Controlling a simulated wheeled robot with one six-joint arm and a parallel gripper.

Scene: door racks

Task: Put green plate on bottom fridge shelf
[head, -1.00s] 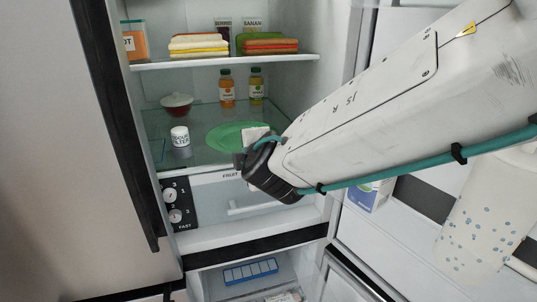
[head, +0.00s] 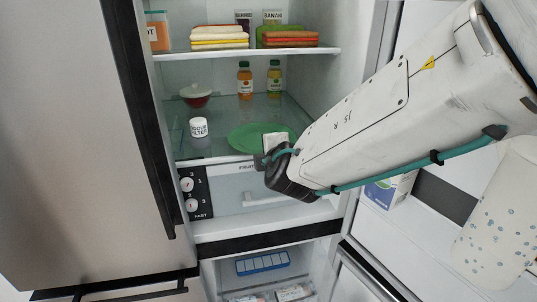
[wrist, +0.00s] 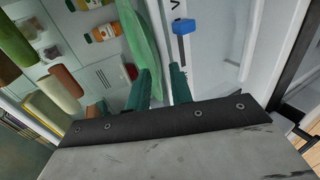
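The green plate (head: 250,138) lies flat, or nearly so, on the glass bottom shelf (head: 190,152) of the fridge, above the drawer. My gripper (head: 268,155) is at the plate's front right edge, and the wrist partly covers that side. In the wrist view the plate (wrist: 140,35) appears nearly edge-on, just beyond the fingers. My gripper's teal fingers (wrist: 162,85) stand apart with a gap between them. The plate's near edge reaches close to the left finger; contact is hard to tell.
The open door (head: 405,225) stands at right.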

